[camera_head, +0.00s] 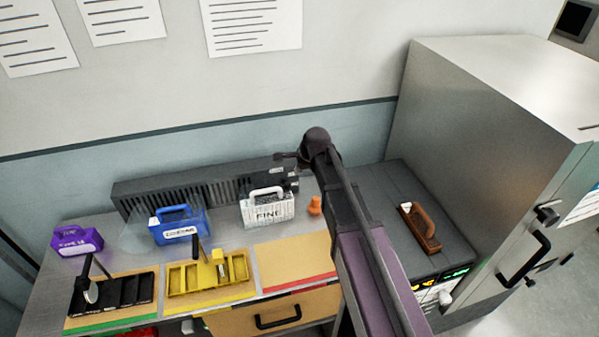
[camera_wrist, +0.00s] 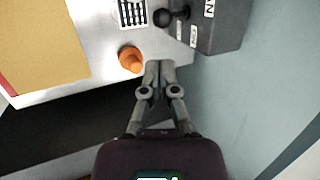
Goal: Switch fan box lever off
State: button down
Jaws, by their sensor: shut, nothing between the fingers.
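The fan box (camera_head: 150,190) is a long dark slatted box along the back of the table, against the wall. Its right end with small white labels shows in the wrist view (camera_wrist: 226,28). The lever (camera_wrist: 166,18) there has a round black knob at the box's left side; its exact setting is hard to tell. My gripper (camera_wrist: 160,68) is shut and empty, with its fingertips apart from the lever and below it in the wrist view.
An orange piece (camera_wrist: 131,58) stands on the table just left of my fingertips. A grey cabinet (camera_head: 470,130) and a dark unit (camera_head: 385,195) are at the right.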

aim_at(289, 185)
jog(key=shift+b+x, duration=4.3)
jog(key=shift+x, duration=0.85)
